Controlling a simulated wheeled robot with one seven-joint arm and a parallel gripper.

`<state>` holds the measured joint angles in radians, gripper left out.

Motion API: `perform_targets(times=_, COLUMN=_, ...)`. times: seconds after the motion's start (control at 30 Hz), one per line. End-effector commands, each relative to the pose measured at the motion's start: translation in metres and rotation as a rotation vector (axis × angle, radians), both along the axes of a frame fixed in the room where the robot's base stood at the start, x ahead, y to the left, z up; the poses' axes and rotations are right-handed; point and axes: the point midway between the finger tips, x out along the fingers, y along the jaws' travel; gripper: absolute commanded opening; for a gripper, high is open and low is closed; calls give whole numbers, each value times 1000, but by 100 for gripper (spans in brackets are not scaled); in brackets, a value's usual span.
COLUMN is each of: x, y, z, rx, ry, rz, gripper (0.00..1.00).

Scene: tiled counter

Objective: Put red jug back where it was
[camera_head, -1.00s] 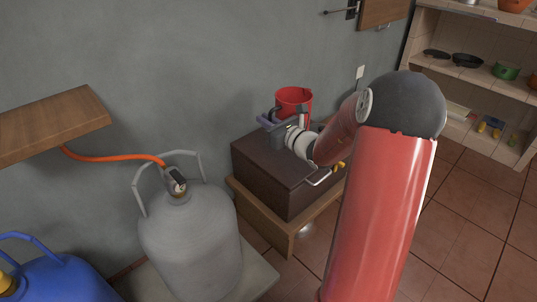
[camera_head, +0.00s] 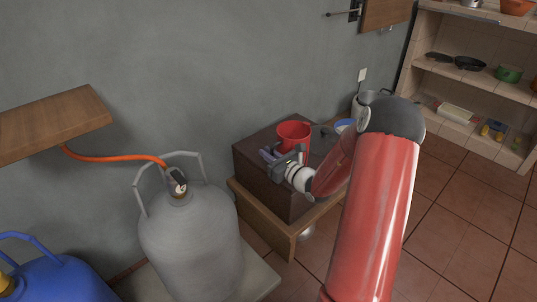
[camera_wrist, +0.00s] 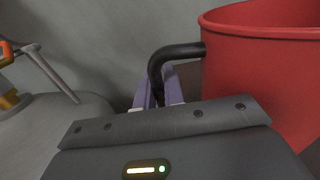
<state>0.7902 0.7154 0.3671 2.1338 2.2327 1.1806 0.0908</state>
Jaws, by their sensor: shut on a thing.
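The red jug (camera_head: 293,135) is upright over the top of the dark brown box (camera_head: 252,172) in the head view. Whether its base touches the box top cannot be told, as my gripper hides part of it. In the wrist view the red jug (camera_wrist: 270,70) fills the right side, its black handle (camera_wrist: 178,51) pointing left. My gripper (camera_head: 269,155) is to the left and front of the jug, low beside the box top. In the wrist view my gripper (camera_wrist: 160,86) has its purple fingers shut on the black handle.
The box stands on a low wooden stand (camera_head: 265,233) against the grey wall. A grey gas cylinder (camera_head: 190,235) is on the left, below a wooden shelf (camera_head: 50,125). A blue-rimmed bowl (camera_head: 344,125) and a metal pot (camera_head: 367,98) are behind my arm.

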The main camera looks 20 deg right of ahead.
Motion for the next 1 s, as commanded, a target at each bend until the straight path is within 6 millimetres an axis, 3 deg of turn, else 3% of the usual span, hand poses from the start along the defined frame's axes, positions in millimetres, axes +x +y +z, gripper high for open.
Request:
perform_targets(times=0.13, x=0, y=0, z=-2, rx=-1, ry=-3, rz=0, gripper=0)
perform_targets(times=0.17, x=0, y=0, z=-3, rx=0, ry=0, rz=0, gripper=12)
perform_targets(times=0.33, x=0, y=0, z=-2, rx=1, ry=0, rz=0, gripper=32)
perform_targets(times=0.67, x=0, y=0, z=3, rx=0, ry=0, rz=0, gripper=32)
perform_targets(times=0.77, x=-11, y=-5, z=0, rx=-1, ry=2, rz=-2, gripper=32)
perform_targets(times=1.0, x=-58, y=-22, z=0, rx=1, ry=3, rz=-4, gripper=32)
